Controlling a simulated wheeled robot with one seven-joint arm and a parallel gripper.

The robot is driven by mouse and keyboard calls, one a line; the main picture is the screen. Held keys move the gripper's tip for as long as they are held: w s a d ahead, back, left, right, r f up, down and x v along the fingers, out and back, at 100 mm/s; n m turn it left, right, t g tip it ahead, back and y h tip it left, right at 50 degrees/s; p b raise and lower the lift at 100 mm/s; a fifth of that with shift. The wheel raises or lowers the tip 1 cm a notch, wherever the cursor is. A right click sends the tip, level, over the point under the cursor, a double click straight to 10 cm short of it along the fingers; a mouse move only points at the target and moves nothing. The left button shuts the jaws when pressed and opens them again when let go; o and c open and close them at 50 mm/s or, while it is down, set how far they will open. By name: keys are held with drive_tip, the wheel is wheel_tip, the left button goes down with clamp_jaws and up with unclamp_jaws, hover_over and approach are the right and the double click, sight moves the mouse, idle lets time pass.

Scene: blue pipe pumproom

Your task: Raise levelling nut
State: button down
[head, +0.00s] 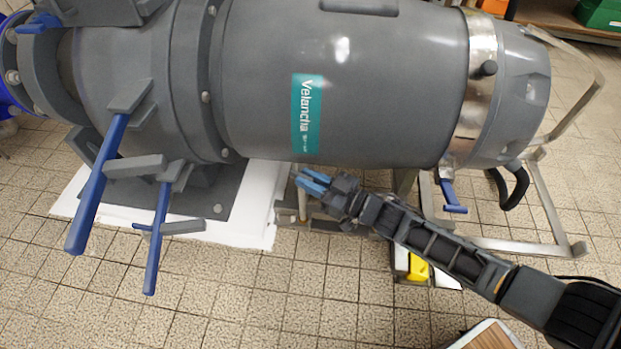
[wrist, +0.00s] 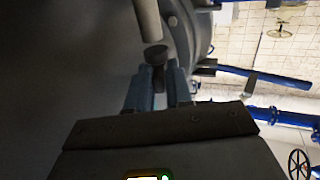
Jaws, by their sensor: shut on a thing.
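In the wrist view, the blue fingers of my gripper (wrist: 158,88) stand either side of a small dark piece that I take for the levelling nut (wrist: 155,56). They are shut on it, and its wider round end shows beyond the fingertips. A pale rod (wrist: 147,20) lies in line with it, farther out. In the head view, my gripper (head: 312,183) is under the lower edge of the large grey Velancha pump body (head: 350,80). The nut is too small or hidden to make out there. A short upright metal rod (head: 302,205) shows just below the fingertips.
The pump body hangs close over my gripper. Blue-handled levers (head: 98,185) stick out at the left, above a white plinth (head: 262,220). A metal frame (head: 552,205) and a yellow block (head: 418,268) stand at the right. Tiled floor (head: 290,310) is clear in front.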

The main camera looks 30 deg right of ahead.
drive_tip(key=shift+d+m+t+h+p, duration=0.2)
drive_tip(key=shift+m+t+h+p, duration=0.7)
drive_tip(key=shift+h, duration=0.5)
drive_tip(key=m+h+p, duration=0.2)
drive_tip(key=h, duration=0.1)
drive_tip(key=shift+s+r+t, duration=0.1)
drive_tip(key=shift+s+t, duration=0.05)
drive_tip(key=shift+t, duration=0.15)
drive_tip(key=a+m+g+h, duration=0.1)
drive_tip(key=m+g+h, duration=0.1)
drive_tip(key=m+h, duration=0.2)
drive_tip(key=a+m+g+h+p, duration=0.1)
drive_tip(key=m+h, duration=0.3)
drive_tip(key=h, duration=0.4)
drive_tip(key=a+f+m+g+h+p, duration=0.1)
drive_tip(key=m+g+h, duration=0.3)
drive_tip(key=m+h, duration=0.1)
drive_tip(key=shift+w+a+h, duration=0.15)
drive_tip(key=shift+w+h, duration=0.1)
drive_tip(key=shift+h, duration=0.45)
drive_tip(key=c, duration=1.8)
unclamp_jaws()
drive_tip(key=shift+w+a+r+m+g+h+b, duration=0.1)
drive_tip(key=shift+a+r+m+g+h+b, duration=0.15)
drive_tip(key=shift+m+g+h+b, duration=0.35)
drive_tip(key=shift+c, duration=0.2)
drive_tip(key=shift+w+r, duration=0.15)
